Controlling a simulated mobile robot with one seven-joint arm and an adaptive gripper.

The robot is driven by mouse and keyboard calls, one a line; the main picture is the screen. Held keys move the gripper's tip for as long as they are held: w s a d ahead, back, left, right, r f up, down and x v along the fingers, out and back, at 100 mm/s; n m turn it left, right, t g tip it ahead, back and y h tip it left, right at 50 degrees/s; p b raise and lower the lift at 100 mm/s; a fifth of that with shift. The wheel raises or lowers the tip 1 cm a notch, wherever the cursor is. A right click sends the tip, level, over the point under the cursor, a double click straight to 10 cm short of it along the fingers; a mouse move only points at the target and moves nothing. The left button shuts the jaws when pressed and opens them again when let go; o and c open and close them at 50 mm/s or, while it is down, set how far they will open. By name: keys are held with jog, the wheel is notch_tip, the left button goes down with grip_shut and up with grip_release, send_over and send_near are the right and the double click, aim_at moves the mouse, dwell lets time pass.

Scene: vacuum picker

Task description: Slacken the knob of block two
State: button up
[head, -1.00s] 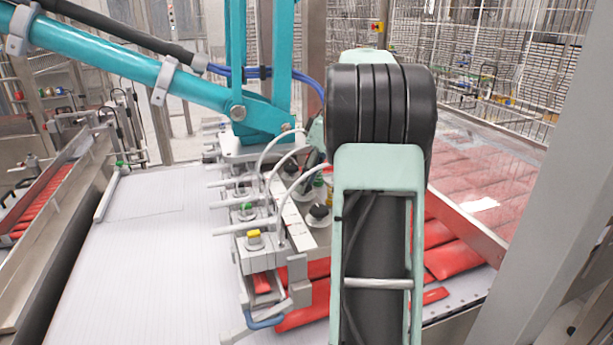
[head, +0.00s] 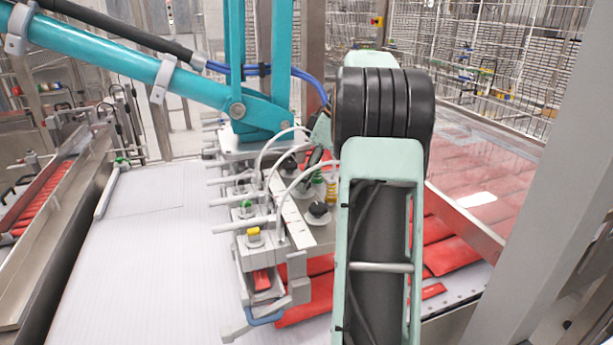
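The vacuum picker head (head: 296,228) hangs from a teal arm over the white surface. A row of grey blocks lines its left side. The nearest block has a yellow knob (head: 254,233), and the one behind it has a green knob (head: 246,205). Further blocks are partly covered by white hoses. No number shows, so I cannot tell which is block two. A round black knob (head: 319,209) sits on top of the picker. My pale green arm covers the picker's right side. A part of my arm's end shows beside the black joint, but my gripper's fingers cannot be made out.
The teal arm (head: 150,75) with its hoses crosses the upper left. Red packs (head: 460,256) lie under a clear cover at right. A grey post (head: 540,200) stands at far right.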

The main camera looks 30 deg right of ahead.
jog(key=o, duration=0.3)
jog(key=shift+o, duration=0.2)
jog(key=shift+r, duration=0.1)
jog(key=v, duration=1.2)
